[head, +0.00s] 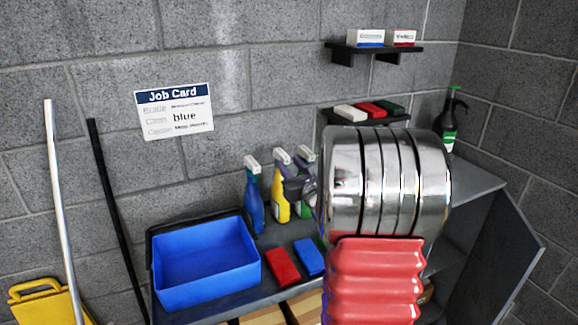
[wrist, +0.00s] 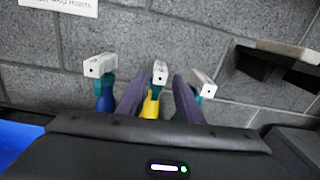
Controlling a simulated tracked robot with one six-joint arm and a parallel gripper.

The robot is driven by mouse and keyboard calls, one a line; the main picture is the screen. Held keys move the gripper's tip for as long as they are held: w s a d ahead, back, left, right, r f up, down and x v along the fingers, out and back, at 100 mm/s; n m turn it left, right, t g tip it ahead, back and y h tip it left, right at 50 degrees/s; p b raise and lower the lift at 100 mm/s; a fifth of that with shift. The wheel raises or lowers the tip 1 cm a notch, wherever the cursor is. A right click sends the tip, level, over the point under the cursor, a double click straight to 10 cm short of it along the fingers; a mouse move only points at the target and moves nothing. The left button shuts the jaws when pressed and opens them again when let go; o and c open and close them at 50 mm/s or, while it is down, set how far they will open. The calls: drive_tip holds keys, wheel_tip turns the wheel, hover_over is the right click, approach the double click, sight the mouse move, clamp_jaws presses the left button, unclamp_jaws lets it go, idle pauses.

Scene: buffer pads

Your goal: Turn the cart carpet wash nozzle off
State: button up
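Three spray bottles with white nozzles stand in a row on the cart: a blue one (head: 254,205), a yellow one (head: 280,205) and a third (head: 306,155), mostly hidden by my arm. I cannot read which is the carpet wash. The wrist view shows the left nozzle (wrist: 100,65), middle nozzle (wrist: 160,72) and right nozzle (wrist: 202,84) from the front. My gripper (wrist: 158,82) is open, its dark fingers either side of the middle, yellow bottle. It shows partly in the head view (head: 298,184). I cannot tell whether the fingers touch, or the nozzle settings.
A blue bin (head: 205,265), a red pad (head: 282,267) and a blue pad (head: 309,257) are on the cart. Shelves (head: 375,47) on the wall hold boxes and pads. A green-black bottle (head: 450,125) stands at right. The job card (head: 174,110) reads "blue".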

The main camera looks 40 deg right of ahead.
drive_tip(key=v, duration=0.6)
idle(0.4)
drive_tip(key=shift+s, duration=0.1)
idle(0.5)
